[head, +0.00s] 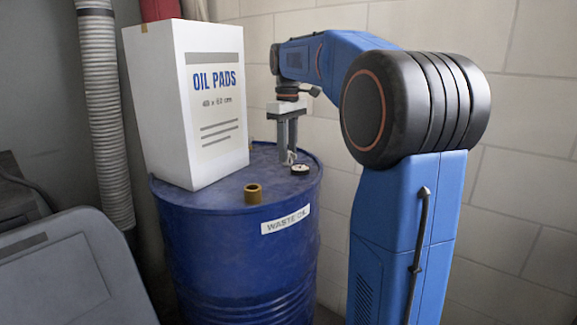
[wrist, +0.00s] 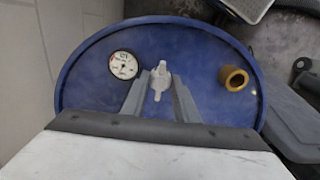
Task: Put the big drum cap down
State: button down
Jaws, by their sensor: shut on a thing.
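A pale grey cap with a winged top (wrist: 160,80), which I take to be the big drum cap, is between the fingertips of my gripper (wrist: 159,90). In the head view my gripper (head: 287,157) points straight down over the back right of the blue drum's top (head: 222,192), shut on the cap, of which only a small pale part shows (head: 292,158). The cap is at or just above the drum top; I cannot tell if it touches. A brass threaded neck (head: 253,193) stands open near the front of the top, apart from the gripper; it also shows in the wrist view (wrist: 235,78).
A round dial gauge (head: 300,169) lies on the drum top close to my gripper, also in the wrist view (wrist: 124,65). A tall white OIL PADS box (head: 190,110) stands on the drum's left. A block wall (head: 510,190) is behind.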

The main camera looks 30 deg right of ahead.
aim_at(287, 164)
jog(key=shift+f, duration=2.35)
jog(key=shift+f, duration=0.1)
jog(key=c, duration=1.4)
grip_release()
notch_tip(287, 164, up, 12)
jog(key=shift+r, duration=0.15)
jog(key=shift+a, duration=0.1)
